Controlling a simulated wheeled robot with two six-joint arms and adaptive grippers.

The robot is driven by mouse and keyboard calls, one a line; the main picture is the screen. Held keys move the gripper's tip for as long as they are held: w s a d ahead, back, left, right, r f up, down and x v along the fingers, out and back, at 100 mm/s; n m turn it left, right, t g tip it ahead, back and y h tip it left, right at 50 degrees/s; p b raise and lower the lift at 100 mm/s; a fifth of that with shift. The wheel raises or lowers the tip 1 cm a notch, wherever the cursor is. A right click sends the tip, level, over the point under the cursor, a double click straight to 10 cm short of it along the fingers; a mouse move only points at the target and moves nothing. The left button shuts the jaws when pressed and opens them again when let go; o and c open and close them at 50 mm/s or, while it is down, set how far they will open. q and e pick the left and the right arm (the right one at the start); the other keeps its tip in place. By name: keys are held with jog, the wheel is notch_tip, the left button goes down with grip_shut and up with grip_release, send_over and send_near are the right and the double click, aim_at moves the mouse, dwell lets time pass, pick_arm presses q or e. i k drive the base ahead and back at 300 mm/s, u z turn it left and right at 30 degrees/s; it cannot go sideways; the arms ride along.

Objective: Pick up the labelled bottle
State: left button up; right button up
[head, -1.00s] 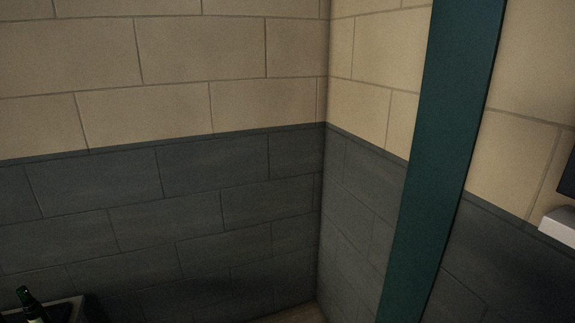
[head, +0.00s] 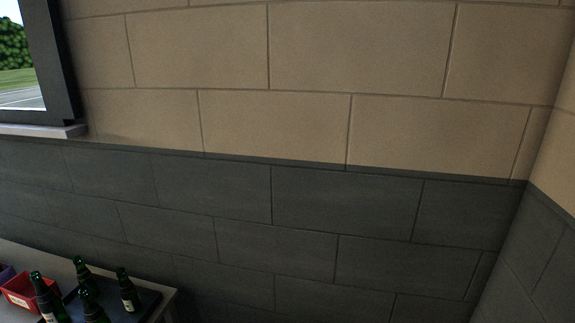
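Several dark green bottles stand on a dark tray (head: 148,298) at the lower left of the head view. One bottle (head: 128,290) at the right of the group shows a pale label. Another bottle (head: 46,300) at the left also shows a pale label. A bottle (head: 82,270) stands behind, and one (head: 92,308) stands in front, cut by the lower edge. I cannot tell which is the task's bottle. Neither of my grippers is in view.
The bottles' tray rests on a table (head: 172,293) against the wall. A red box (head: 22,288) and a purple box (head: 6,273) stand left of the bottles. A window (head: 20,60) is at the upper left. A wall corner is at the right.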

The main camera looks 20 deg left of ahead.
aim_at(50, 305)
jog(key=u, duration=1)
jog(key=i, duration=1.25)
jog(key=u, duration=0.8)
